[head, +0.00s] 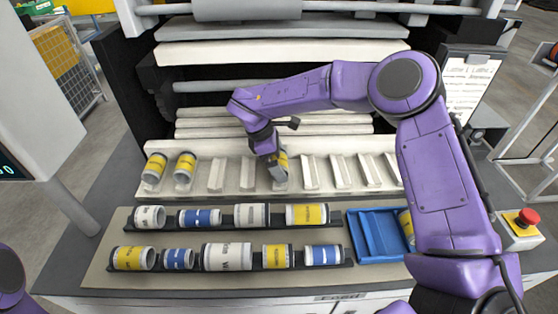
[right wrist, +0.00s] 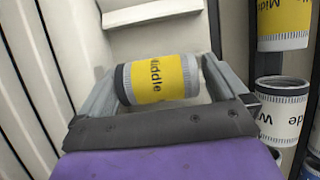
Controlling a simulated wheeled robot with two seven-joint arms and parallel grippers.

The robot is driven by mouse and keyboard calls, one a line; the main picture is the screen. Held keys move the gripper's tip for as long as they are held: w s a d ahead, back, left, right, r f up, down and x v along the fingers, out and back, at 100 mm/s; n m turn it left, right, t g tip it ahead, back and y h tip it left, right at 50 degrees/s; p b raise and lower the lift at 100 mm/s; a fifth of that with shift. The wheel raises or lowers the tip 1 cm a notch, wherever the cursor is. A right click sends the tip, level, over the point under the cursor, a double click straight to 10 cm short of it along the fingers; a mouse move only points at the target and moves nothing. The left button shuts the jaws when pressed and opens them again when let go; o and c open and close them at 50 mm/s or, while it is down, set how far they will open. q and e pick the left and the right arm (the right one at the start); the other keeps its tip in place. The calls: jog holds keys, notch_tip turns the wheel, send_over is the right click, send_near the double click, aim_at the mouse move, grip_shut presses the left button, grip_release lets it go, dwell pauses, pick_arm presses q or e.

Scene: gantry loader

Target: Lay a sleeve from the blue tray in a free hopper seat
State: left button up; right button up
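My right gripper (head: 279,168) is over a middle seat of the pale hopper rack (head: 232,152). Its fingers are at the two ends of a yellow "Middle" sleeve (right wrist: 160,80) with grey end bands, which sits between the fingertips. In the head view the arm partly hides this sleeve (head: 284,160); whether it rests on the seat is unclear. Two yellow sleeves (head: 154,168) (head: 185,167) lie in the left hopper seats. The blue tray (head: 372,238) has a yellow sleeve (head: 407,222) at its right side, partly behind my right arm. My left gripper is out of view.
Two dark racks (head: 222,228) (head: 200,266) on the mat hold several white, blue and yellow sleeves in front of the hopper. Slanted dividers (head: 310,172) separate seats that look empty right of my gripper. A red stop button (head: 528,217) stands at the right.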

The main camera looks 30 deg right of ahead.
jog(key=shift+w+a+r, duration=0.1)
jog(key=shift+r, duration=0.05)
jog(key=s+d+r+p+v, duration=0.1)
jog(key=d+v, duration=0.1)
jog(key=v, duration=1.3)
jog(key=shift+r, duration=0.35)
